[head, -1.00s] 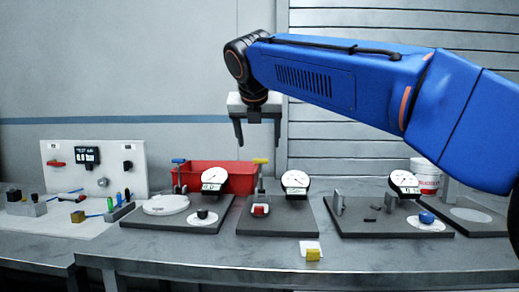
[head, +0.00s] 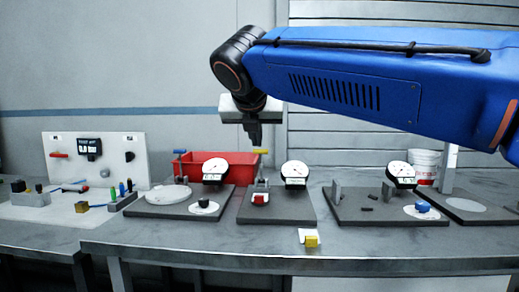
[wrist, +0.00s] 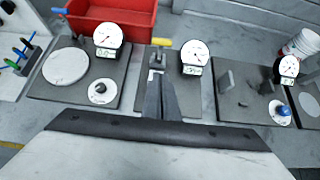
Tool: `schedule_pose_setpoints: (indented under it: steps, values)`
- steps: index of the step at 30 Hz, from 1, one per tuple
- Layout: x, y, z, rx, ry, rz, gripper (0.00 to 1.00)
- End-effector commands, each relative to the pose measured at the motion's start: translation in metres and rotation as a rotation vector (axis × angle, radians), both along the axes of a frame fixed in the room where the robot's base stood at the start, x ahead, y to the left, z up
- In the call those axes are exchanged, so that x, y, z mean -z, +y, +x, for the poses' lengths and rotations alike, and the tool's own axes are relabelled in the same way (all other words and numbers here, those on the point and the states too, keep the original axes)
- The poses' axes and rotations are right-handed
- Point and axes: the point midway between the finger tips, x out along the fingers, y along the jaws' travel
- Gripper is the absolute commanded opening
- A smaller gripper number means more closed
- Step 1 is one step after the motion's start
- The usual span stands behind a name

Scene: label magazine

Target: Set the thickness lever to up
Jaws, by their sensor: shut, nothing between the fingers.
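The blue-handled lever (head: 179,151) stands at the back of the left plate (head: 168,209). My gripper (head: 254,145) is shut and empty. Its fingers overlap the middle plate in the wrist view (wrist: 157,78), just below the yellow handle in the picture. Whether they touch the lever cannot be told.
Dial gauges stand on the left (head: 215,170), middle (head: 294,174) and right (head: 401,174) plates. A red bin (head: 205,165) is behind the left plate. A yellow block (head: 312,241) lies near the front edge. A white panel (head: 112,150) stands far left.

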Motion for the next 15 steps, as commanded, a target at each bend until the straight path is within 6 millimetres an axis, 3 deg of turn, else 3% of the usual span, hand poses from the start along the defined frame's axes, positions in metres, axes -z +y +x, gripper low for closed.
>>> schedule_pose_setpoints:
  steps: [5,15]
  values:
    - [0.008,0.000,0.003,-0.002,-0.013,0.000,0.00]
    - [0.041,-0.002,0.046,-0.001,-0.012,-0.001,0.00]
